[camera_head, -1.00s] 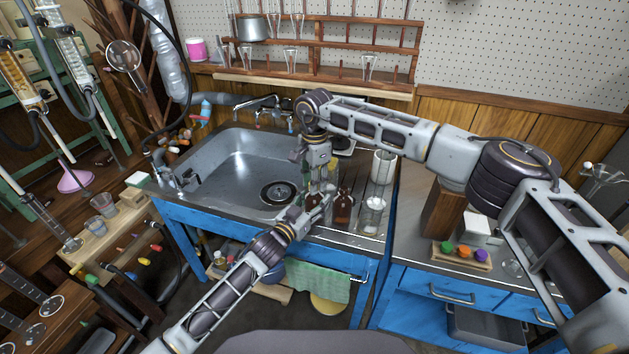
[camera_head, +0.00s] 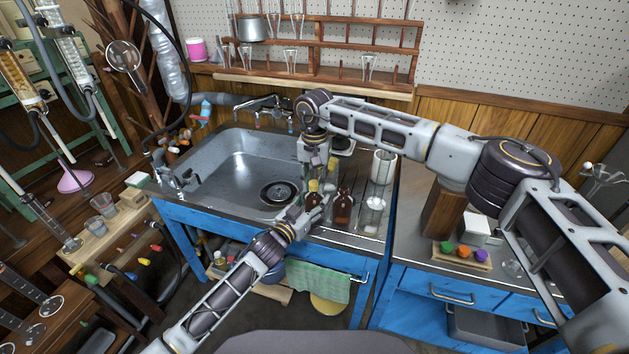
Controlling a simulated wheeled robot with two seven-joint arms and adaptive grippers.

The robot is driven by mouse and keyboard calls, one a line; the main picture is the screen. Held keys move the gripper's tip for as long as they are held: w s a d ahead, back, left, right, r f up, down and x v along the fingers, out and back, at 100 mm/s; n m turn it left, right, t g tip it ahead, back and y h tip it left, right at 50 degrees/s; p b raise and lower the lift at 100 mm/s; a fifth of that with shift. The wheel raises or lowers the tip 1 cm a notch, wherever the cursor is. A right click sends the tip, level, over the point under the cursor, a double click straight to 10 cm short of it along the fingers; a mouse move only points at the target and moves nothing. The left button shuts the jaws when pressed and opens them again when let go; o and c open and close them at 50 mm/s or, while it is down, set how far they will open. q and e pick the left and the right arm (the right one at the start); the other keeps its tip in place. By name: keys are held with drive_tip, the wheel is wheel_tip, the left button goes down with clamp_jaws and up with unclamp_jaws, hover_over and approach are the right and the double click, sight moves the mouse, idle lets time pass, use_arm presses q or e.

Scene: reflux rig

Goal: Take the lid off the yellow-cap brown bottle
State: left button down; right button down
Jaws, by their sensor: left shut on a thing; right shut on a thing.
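The yellow cap (camera_head: 313,186) shows at the fingertips of my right gripper (camera_head: 314,178), which reaches down from above and is shut on it. The cap is right over the brown bottle (camera_head: 312,200), which stands upright on the counter right of the sink basin. I cannot tell whether there is a gap between cap and bottle neck. My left gripper (camera_head: 316,198) comes in low from the front and is shut on the brown bottle, hiding part of it.
Another brown bottle (camera_head: 343,207) stands close by on the right. A white cylindrical holder (camera_head: 382,166) and a glass beaker (camera_head: 374,208) are farther right. The sink basin (camera_head: 235,168) lies open to the left. A wooden glassware rack (camera_head: 350,48) is on the wall behind.

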sight(315, 183)
drive_tip(key=n, duration=0.3)
drive_tip(key=shift+n, duration=0.4)
drive_tip(key=shift+r, duration=1.3)
idle(0.8)
drive_tip(key=shift+r, duration=1.85)
use_arm(q)
drive_tip(key=c, duration=0.5)
unclamp_jaws()
drive_tip(key=shift+c, duration=0.2)
drive_tip(key=shift+s, duration=0.1)
